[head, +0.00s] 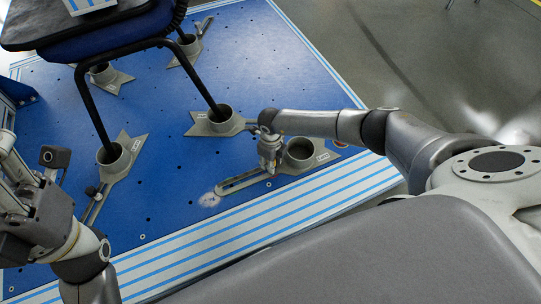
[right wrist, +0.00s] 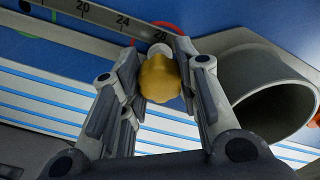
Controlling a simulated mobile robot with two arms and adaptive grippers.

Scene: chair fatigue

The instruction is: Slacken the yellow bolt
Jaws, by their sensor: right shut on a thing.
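The yellow bolt (right wrist: 160,78) shows in the right wrist view as a lobed yellow knob beside a grey cup. My right gripper (right wrist: 158,72) is shut on it, one finger on each side. In the head view my right gripper (head: 270,168) points down at the slotted grey fixture (head: 238,182), next to its cup (head: 300,150); the bolt is hidden there. My left arm is at the lower left of the head view, and its gripper (head: 12,170) is partly cut off, its fingers unclear.
The blue platform (head: 165,150) carries several other cup fixtures. A chair with black legs (head: 92,115) stands in them at the upper left. A ruler scale (right wrist: 100,22) runs past the bolt in the right wrist view. Blue and white striped edging (head: 250,232) borders the platform.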

